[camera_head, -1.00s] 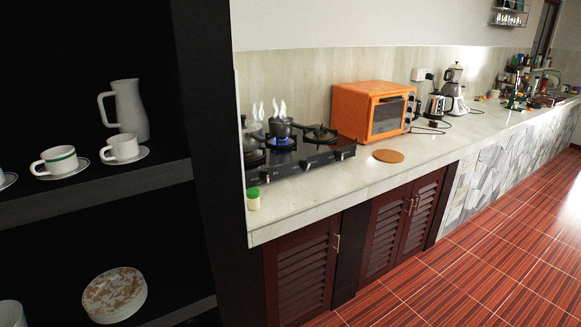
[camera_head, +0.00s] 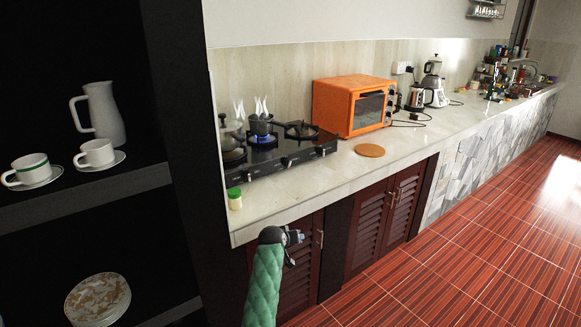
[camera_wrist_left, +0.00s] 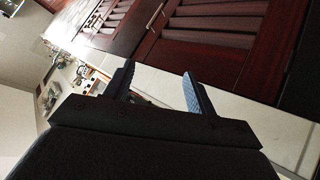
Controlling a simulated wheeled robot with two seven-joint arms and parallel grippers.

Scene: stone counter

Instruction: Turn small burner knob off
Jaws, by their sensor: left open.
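The black gas stove (camera_head: 300,158) sits on the counter with knobs on its front face; one knob (camera_head: 286,162) shows there, too small to read its position. The right burner (camera_head: 301,130) bears no pot and shows no flame. My left gripper (camera_head: 293,238), on a green-sleeved arm, is below the counter's front edge, before the cabinet doors and apart from the stove. In the left wrist view its two fingers (camera_wrist_left: 162,87) are apart with nothing between them. My right gripper is out of view.
A small green-lidded jar (camera_head: 234,198) stands near the counter's front left. A round wooden board (camera_head: 369,150) and an orange oven (camera_head: 353,106) are right of the stove. A dark shelf (camera_head: 110,184) with cups and a jug stands at the left. Louvred cabinet doors (camera_head: 385,225) lie below the counter.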

